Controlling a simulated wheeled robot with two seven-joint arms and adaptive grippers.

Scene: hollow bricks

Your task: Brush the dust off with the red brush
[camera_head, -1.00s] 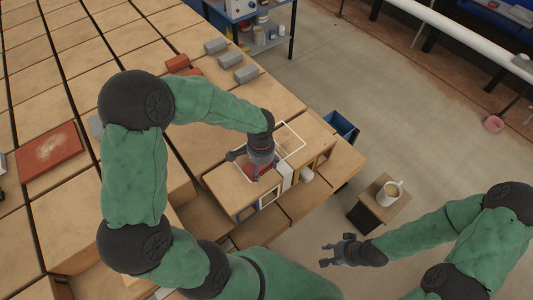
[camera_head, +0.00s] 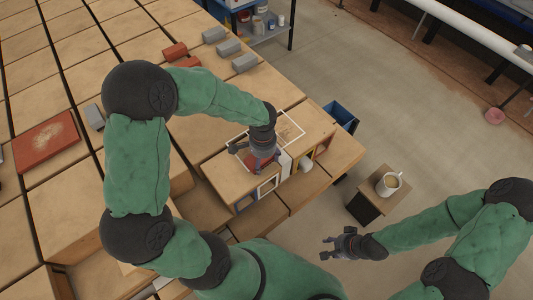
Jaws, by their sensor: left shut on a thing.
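My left gripper (camera_head: 259,160) points down at the right end of the tabletop. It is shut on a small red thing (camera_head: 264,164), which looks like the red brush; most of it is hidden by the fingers. It is over or at a white outlined square (camera_head: 292,127). A flat red slab (camera_head: 38,151) with a pale dusty patch (camera_head: 50,135) lies far to the left, well away from this gripper. My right gripper (camera_head: 334,247) is empty, with its fingers apart, over the floor to the right of the table.
Red and grey bricks (camera_head: 228,47) lie at the back of the wooden tabletop (camera_head: 70,69). A single grey brick (camera_head: 94,117) lies beside the slab. A mug (camera_head: 389,184) stands on a small stand (camera_head: 363,209) on the right. A blue bin (camera_head: 341,113) stands beyond the table's end.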

